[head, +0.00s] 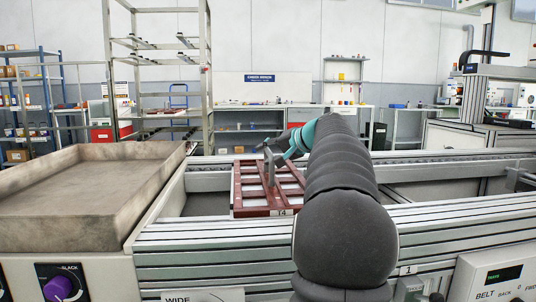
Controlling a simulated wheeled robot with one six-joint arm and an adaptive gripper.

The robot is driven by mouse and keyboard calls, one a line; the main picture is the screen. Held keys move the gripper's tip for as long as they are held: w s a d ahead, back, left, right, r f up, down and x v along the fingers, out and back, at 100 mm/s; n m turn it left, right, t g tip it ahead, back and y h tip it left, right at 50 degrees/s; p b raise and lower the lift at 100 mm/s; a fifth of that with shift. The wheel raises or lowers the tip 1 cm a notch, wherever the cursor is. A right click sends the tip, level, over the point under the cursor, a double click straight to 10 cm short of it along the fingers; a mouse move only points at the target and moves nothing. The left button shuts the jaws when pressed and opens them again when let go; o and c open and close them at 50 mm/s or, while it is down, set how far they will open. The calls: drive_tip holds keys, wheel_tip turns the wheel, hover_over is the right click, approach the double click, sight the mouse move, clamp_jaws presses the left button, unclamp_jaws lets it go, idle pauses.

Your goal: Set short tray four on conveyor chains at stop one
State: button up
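A reddish-brown slatted tray (239,197) shows in the head view, left of my arm, with a small pale number label on its near edge. It lies roughly level across the conveyor (210,205), between the near and far rails. I cannot tell whether it rests on the chains or hangs just above them. My gripper (270,172) reaches down to the middle of the tray from its teal wrist. Its grey fingers are at the tray's centre bar, too small to show whether they grip it. My dark arm hides the conveyor right of the tray.
A shallow grey-brown bin (75,190) stands left of the conveyor. A plate marked 1 (408,269) is on the near rail. A control panel (500,280) is at the lower right. The conveyor right of my arm (440,190) looks clear. A tall rack (160,60) stands behind.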

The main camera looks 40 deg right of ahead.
drive_tip(key=shift+r, duration=0.2)
drive_tip(key=v, duration=1.2)
drive_tip(key=shift+p, duration=0.4)
